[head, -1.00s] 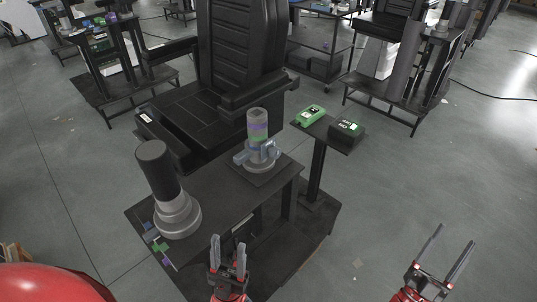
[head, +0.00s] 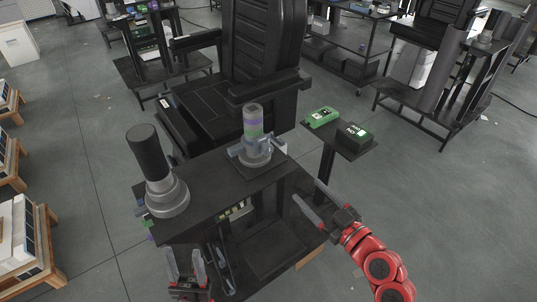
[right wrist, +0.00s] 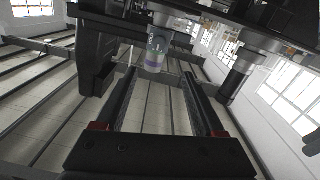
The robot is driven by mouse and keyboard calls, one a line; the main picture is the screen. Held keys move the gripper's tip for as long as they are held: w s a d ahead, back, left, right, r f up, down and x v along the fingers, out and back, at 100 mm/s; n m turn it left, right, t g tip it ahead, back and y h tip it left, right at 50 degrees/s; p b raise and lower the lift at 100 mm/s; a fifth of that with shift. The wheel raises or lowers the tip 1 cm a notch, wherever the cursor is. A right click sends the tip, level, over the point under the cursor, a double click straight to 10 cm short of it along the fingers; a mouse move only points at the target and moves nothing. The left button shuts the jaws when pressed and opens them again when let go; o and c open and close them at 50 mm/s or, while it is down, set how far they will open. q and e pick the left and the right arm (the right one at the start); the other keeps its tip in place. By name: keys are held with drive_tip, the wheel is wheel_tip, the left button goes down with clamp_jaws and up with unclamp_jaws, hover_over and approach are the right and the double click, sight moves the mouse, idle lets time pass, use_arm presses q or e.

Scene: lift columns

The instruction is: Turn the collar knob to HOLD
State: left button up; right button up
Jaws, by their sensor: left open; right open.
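A lift column with coloured bands (head: 252,122) stands on the black bench (head: 205,200). A blue-grey collar (head: 252,150) with protruding arms surrounds its foot. A black column (head: 148,155) stands on a stepped grey base at the bench's left. I cannot read a HOLD mark or tell which part is the knob. My left gripper (head: 185,264) is open and empty at the bench's near side. My right gripper (head: 310,199) is open and empty, near and right of the banded column, apart from it. The banded column also shows beyond its fingers in the right wrist view (right wrist: 157,46).
A small stand at the right bears a green device (head: 322,117) and a dark box with a green label (head: 353,137). A large black seat-like structure (head: 265,50) rises behind the bench. Small coloured blocks lie at the bench's left edge.

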sight(269, 151)
drive_tip(key=p+x, duration=0.5)
drive_tip(key=x, duration=1)
drive_tip(key=shift+w, duration=0.2)
drive_tip(key=shift+w+a+p, duration=0.3)
drive_tip(key=shift+w+a, duration=0.05)
drive_tip(key=shift+w, duration=0.25)
drive_tip(key=shift+c, duration=0.3)
clamp_jaws()
